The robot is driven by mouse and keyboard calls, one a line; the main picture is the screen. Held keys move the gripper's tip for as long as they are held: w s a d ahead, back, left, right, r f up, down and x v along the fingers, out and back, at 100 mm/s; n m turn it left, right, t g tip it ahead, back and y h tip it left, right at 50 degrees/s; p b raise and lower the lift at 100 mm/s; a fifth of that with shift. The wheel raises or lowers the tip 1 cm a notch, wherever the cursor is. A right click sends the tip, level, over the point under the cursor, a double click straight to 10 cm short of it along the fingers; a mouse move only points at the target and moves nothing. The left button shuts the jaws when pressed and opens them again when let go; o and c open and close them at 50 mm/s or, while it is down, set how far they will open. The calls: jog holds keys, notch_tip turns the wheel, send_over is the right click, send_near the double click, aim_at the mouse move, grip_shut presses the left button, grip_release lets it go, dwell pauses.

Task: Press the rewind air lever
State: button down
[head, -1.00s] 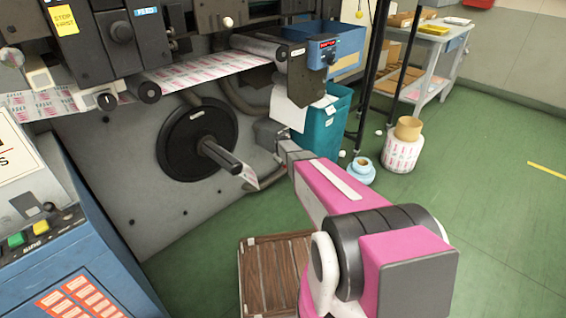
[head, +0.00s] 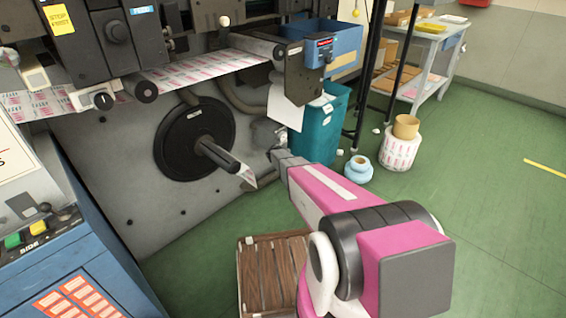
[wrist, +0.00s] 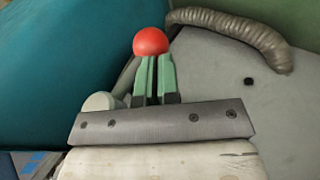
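The red ball knob (wrist: 151,41), which looks like the lever's end, is at the tips of my gripper in the wrist view. My gripper (wrist: 155,62) has two pale green fingers lying close together, seemingly shut, pointing at the knob. The knob covers the fingertips' far end, so I cannot tell whether they touch it. In the head view my pink arm reaches toward the machine's lower side, and neither the fingers nor the red knob can be made out.
A black rewind disc (head: 180,150) with a projecting shaft (head: 220,158) is left of my arm. A teal bin (head: 318,135) stands close behind it. A wooden pallet (head: 270,275) lies below. Label rolls (head: 400,150) stand on the floor at right, where green floor is open.

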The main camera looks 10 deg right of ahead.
jog(key=shift+w+d+f, duration=0.55)
jog(key=shift+w+d, duration=0.1)
jog(key=shift+d, duration=0.25)
jog(key=shift+w+d+f, duration=0.25)
jog(key=shift+a, duration=0.1)
jog(key=shift+s+a+r, duration=0.15)
jog(key=shift+s+a, duration=0.05)
jog(key=shift+a, duration=0.05)
jog(key=s+a+r, duration=0.5)
jog(key=s+a, duration=0.3)
jog(key=a, duration=0.1)
jog(key=shift+s+a+r, duration=0.2)
jog(key=shift+s+r, duration=0.15)
